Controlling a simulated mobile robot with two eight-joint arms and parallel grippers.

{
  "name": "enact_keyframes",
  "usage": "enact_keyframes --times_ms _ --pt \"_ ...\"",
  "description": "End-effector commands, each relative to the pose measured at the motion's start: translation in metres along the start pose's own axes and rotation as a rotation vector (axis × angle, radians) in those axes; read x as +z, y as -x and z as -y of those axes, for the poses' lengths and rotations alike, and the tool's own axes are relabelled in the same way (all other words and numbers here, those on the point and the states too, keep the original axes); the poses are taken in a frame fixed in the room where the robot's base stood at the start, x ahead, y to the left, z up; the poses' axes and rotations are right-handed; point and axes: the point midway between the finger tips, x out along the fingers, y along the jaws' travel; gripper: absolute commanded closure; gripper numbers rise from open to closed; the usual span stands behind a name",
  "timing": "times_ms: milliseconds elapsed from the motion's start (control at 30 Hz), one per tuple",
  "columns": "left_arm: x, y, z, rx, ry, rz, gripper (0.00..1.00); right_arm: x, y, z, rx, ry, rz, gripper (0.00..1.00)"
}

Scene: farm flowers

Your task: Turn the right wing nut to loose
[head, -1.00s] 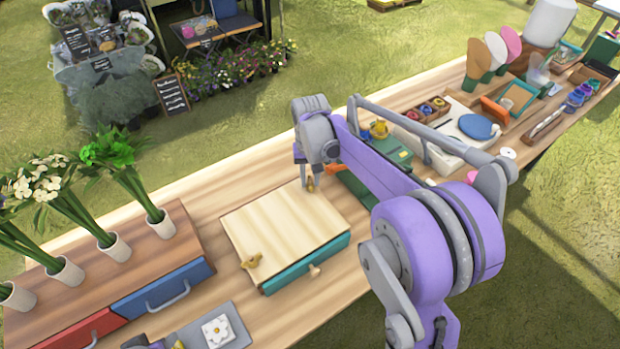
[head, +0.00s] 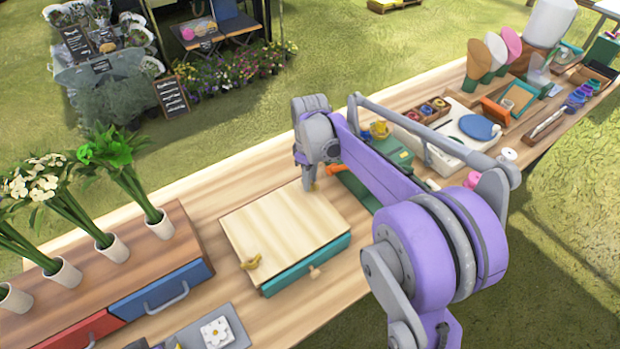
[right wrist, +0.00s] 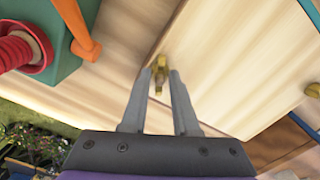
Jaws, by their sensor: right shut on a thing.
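The right wing nut (right wrist: 159,68) is small and brass, on the far right corner of the pale wooden press board (head: 285,225). My right gripper (head: 309,187) points down at that corner. In the right wrist view its two fingers (right wrist: 174,86) are close together around a wing of the nut, shut on it. The fingers mostly hide this nut in the head view. The left wing nut (head: 251,262), also brass, sits on the near left corner. At the bottom edge, a cut-off grey part (head: 140,344) may be my left gripper; its jaws do not show clearly.
A teal drawer (head: 305,265) with a wooden knob fronts the board. A green device with an orange lever (right wrist: 85,48) and red coil (right wrist: 22,47) stands close beside my right gripper. Flower vases (head: 113,248) and a grey tray (head: 238,337) are at left.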

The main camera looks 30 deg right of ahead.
Motion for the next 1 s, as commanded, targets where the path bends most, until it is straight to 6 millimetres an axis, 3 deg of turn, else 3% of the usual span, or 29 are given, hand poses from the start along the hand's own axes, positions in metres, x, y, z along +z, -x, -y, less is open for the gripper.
enact_keyframes --times_ms 1000 --pt "0.0021 -0.0025 0.0 0.0 0.0 0.001 0.5 0.0001 -0.0003 0.0004 -0.001 0.923 0.0 1.0"
